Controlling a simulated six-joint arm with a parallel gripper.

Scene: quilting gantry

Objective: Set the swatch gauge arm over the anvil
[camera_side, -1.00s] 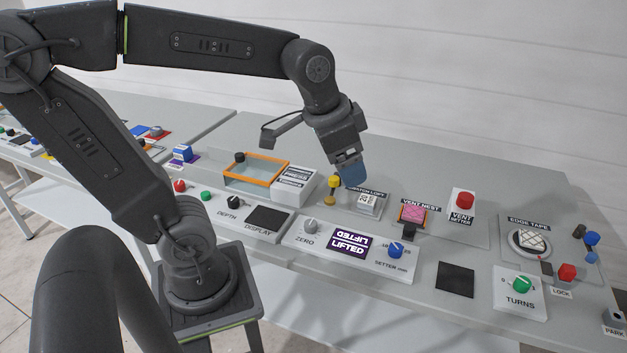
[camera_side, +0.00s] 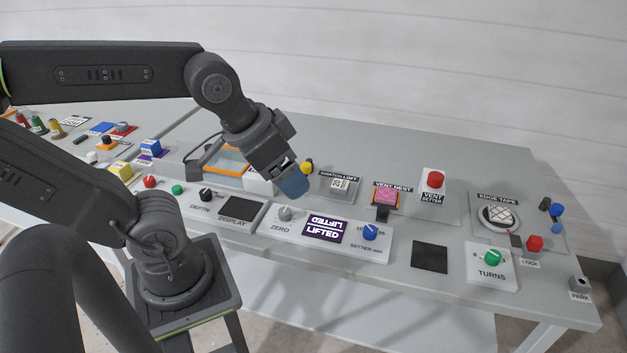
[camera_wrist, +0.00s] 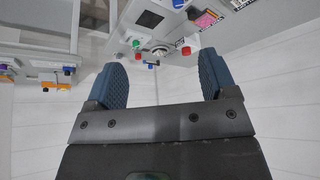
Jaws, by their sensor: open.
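The swatch loft station has a label (camera_side: 340,175) and a small pale block (camera_side: 340,185) on a grey plate. A yellow knob (camera_side: 307,167), which seems to belong to the gauge arm, stands just left of it. The rest of that arm and the anvil cannot be made out behind my gripper. My gripper (camera_side: 293,184) has blue fingers and hangs in front of and left of the knob in the side view. In the wrist view my gripper (camera_wrist: 160,75) is open with nothing between its fingers. The display (camera_side: 325,228) reads LIFTED.
Right of the station are the pink vent nest (camera_side: 386,197), the red vent setter button (camera_side: 435,180) and the edge tape disc (camera_side: 497,216). The zero knob (camera_side: 285,213) and blue setter knob (camera_side: 370,232) are in front. An orange-rimmed tray (camera_side: 230,168) is left.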

